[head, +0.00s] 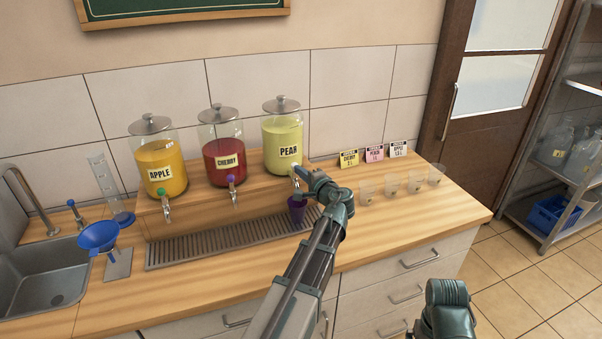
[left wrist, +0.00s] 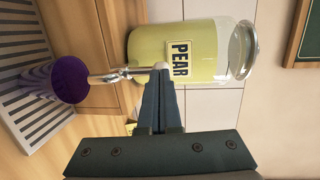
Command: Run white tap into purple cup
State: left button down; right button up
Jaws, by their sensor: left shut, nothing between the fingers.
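The pear dispenser (head: 283,138) holds pale yellow-green liquid. Its tap (head: 296,184) has a white knob (left wrist: 160,66), and the metal spout (left wrist: 112,75) points to the purple cup. The purple cup (head: 297,208) stands on the drip grate under this tap; it also shows in the left wrist view (left wrist: 62,84). My left gripper (head: 300,172) is shut and empty, with its fingertips (left wrist: 161,78) at the white knob, touching or very close. The gripper partly hides the tap in the head view. I cannot tell whether liquid runs.
The apple (head: 160,165) and cherry (head: 224,155) dispensers stand to the left on the wooden step. The drip grate (head: 200,246) runs below. Several small clear cups (head: 390,183) and label cards (head: 373,153) are on the right. A sink (head: 40,280) and blue funnel (head: 98,236) are left.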

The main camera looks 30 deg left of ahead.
pick_arm(q)
jog(key=w+a+r+g+h+p, duration=0.1)
jog(key=h+p, duration=0.1)
jog(key=p, duration=0.3)
jog(key=a+r+g+h+p, duration=0.1)
jog(key=p, duration=0.4)
jog(key=shift+w+g+h, duration=0.3)
jog(key=shift+w+h, duration=0.05)
jog(key=shift+h, duration=0.05)
jog(key=shift+w+m+p, duration=0.1)
jog(key=shift+m+p, duration=0.2)
jog(key=shift+p, duration=0.05)
jog(key=shift+f, duration=0.3)
jog(key=shift+r, duration=0.15)
dwell(4.4)
jog(key=shift+r+p, duration=0.65)
jog(key=shift+r, duration=0.05)
